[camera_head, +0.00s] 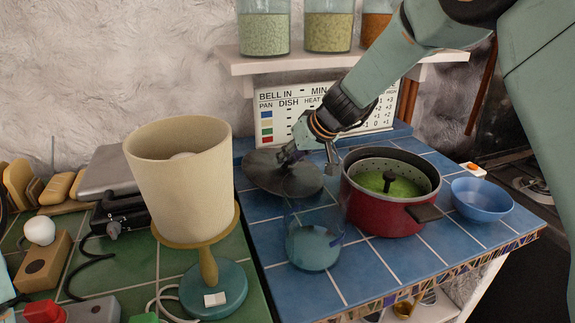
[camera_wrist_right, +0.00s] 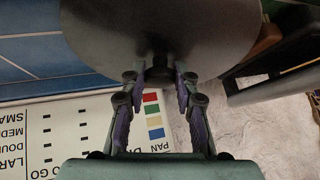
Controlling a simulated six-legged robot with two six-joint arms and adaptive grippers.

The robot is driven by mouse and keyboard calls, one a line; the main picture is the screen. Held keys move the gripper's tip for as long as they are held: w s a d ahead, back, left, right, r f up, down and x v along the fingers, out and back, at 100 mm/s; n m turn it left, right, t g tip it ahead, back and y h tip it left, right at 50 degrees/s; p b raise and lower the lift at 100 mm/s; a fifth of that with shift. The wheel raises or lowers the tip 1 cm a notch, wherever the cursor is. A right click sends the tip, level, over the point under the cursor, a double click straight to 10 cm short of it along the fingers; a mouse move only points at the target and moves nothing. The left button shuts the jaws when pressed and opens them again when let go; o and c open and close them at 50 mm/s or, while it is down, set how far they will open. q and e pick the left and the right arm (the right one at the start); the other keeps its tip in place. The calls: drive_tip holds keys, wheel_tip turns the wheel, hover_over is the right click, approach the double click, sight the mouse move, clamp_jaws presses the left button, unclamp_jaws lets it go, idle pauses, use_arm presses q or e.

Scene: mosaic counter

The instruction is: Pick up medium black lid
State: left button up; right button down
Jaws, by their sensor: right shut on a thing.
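The medium black lid (camera_head: 268,176) is a dark round disc over the back left of the blue-tiled counter. My right gripper (camera_head: 291,155) reaches down to its middle from the upper right and is shut on it. My left gripper is not in view.
A glass jar (camera_head: 314,246) is in front, a blue bowl (camera_head: 482,199) at right. A lamp (camera_head: 184,175) stands left.

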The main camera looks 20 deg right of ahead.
drive_tip(key=shift+d+f+b, duration=0.15)
drive_tip(key=shift+f+b, duration=0.05)
drive_tip(key=shift+b, duration=0.1)
drive_tip(key=d+r+p, duration=0.3)
drive_tip(key=r+p, duration=0.1)
drive_tip(key=r, duration=0.7)
drive_tip(key=s+d+r+h+p, duration=0.1)
drive_tip(key=s+d, duration=0.2)
drive_tip(key=d, duration=0.7)
drive_tip(key=s+d+r+g+h+p, duration=0.1)
drive_tip(key=s+d, duration=0.3)
drive_tip(key=d, duration=0.6)
drive_tip(key=shift+s+n+p, duration=0.15)
drive_tip(key=shift+n+p, duration=0.15)
drive_tip(key=shift+p, duration=0.3)
drive_tip(key=shift+s+f, duration=0.1)
drive_tip(key=shift+s, duration=0.1)
